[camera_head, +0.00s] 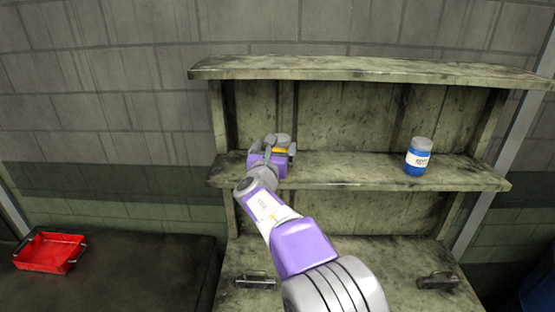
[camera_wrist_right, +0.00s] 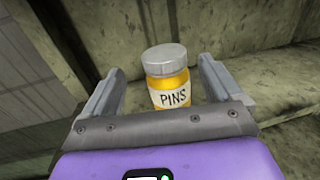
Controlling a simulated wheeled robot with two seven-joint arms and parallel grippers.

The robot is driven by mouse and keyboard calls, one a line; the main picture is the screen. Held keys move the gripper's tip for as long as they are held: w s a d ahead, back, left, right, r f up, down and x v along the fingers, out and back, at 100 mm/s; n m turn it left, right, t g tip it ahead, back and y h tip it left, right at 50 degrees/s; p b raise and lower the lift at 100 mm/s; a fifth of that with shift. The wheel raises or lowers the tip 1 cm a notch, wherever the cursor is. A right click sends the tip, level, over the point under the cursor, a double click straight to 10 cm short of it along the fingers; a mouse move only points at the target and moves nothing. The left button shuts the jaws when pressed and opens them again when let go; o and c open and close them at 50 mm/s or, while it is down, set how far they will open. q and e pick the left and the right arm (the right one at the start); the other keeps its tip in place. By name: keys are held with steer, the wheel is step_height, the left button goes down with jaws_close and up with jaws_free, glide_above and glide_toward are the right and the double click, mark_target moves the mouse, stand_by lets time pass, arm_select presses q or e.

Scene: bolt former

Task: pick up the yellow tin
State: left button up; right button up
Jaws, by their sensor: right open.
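The yellow tin (camera_wrist_right: 168,82) has a grey lid and a label reading PINS. It stands upright on the shelf (camera_head: 340,172) of the wooden unit. My right gripper (camera_wrist_right: 158,88) is open, with one finger on each side of the tin, and the tin shows between them. In the head view my right gripper (camera_head: 280,149) is at the left part of the shelf. It hides most of the tin there, and only a yellow strip (camera_head: 279,151) shows. I cannot tell whether the fingers touch the tin. My left gripper is not in view.
A blue jar (camera_head: 417,158) with a grey lid and white label stands on the same shelf, further right. The shelf between is clear. The unit's top board (camera_head: 370,69) is above my gripper. A red tray (camera_head: 49,252) lies on the dark surface at the left.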

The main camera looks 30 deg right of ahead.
mark_target(280, 137)
steer(key=shift+w+d+r, duration=0.15)
steer(key=shift+d+r, duration=0.15)
steer(key=shift+d, duration=0.35)
steer(key=p+x, duration=0.1)
steer(key=x, duration=0.2)
steer(key=shift+w+d, duration=0.15)
steer(key=shift+w, duration=0.25)
steer(key=shift+w+d+p, duration=0.3)
steer(key=shift+w+d, duration=0.05)
steer(key=shift+c, duration=0.4)
steer(key=c, duration=1.6)
